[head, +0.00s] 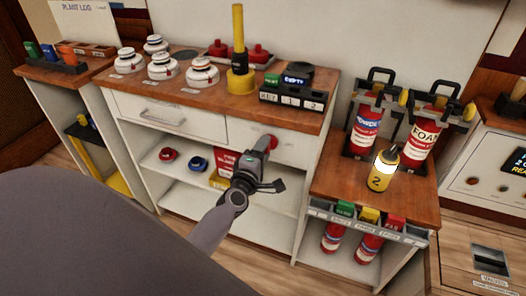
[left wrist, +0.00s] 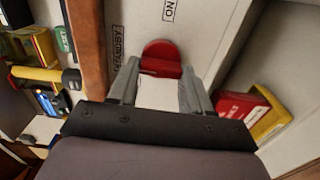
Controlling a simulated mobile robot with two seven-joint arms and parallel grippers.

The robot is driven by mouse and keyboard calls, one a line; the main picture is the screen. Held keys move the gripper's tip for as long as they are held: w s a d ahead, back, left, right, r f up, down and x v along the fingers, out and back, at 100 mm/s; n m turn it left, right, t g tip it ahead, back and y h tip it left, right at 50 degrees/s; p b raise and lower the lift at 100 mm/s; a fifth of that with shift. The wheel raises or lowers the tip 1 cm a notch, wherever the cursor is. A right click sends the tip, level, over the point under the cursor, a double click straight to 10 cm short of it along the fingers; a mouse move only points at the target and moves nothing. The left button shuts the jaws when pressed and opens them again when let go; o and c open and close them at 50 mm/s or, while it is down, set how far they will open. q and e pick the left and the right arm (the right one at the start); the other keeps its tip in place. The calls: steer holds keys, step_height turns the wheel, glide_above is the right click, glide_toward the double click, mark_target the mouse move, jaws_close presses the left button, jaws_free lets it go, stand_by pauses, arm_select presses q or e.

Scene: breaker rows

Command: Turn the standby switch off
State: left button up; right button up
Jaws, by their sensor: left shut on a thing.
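The standby switch shows as a red rounded piece (left wrist: 161,52) on the white cabinet front, and as a red spot in the head view (head: 271,141). A STANDBY label (left wrist: 118,45) lies beside it and an ON label (left wrist: 169,10) beyond it. My left gripper (left wrist: 160,72) has its fingers on either side of the switch and is shut on it. In the head view the left gripper (head: 262,150) reaches the cabinet front below the wooden top. The fingers hide part of the switch, and I cannot tell its exact setting. My right gripper is not in view.
The wooden counter (head: 215,98) above holds white domed items and a yellow post (head: 239,55). An open shelf below holds a red box (head: 226,160).

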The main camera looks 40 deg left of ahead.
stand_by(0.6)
arm_select(q)
steer(key=o, duration=1)
steer(key=shift+o, duration=0.2)
steer(key=shift+s, duration=0.15)
steer(key=v, duration=0.7)
steer(key=s+d+f+m+g+h+p, duration=0.2)
steer(key=s+d+m, duration=0.4)
steer(key=s+m, duration=0.3)
steer(key=s+d+f+m+g+h+p, duration=0.3)
steer(key=s+d+m, duration=0.4)
steer(key=m, duration=0.7)
steer(key=s+g+h+p, duration=0.1)
steer(key=s+g+p, duration=0.1)
steer(key=shift+s+h+p, duration=0.3)
steer(key=shift+p, duration=0.1)
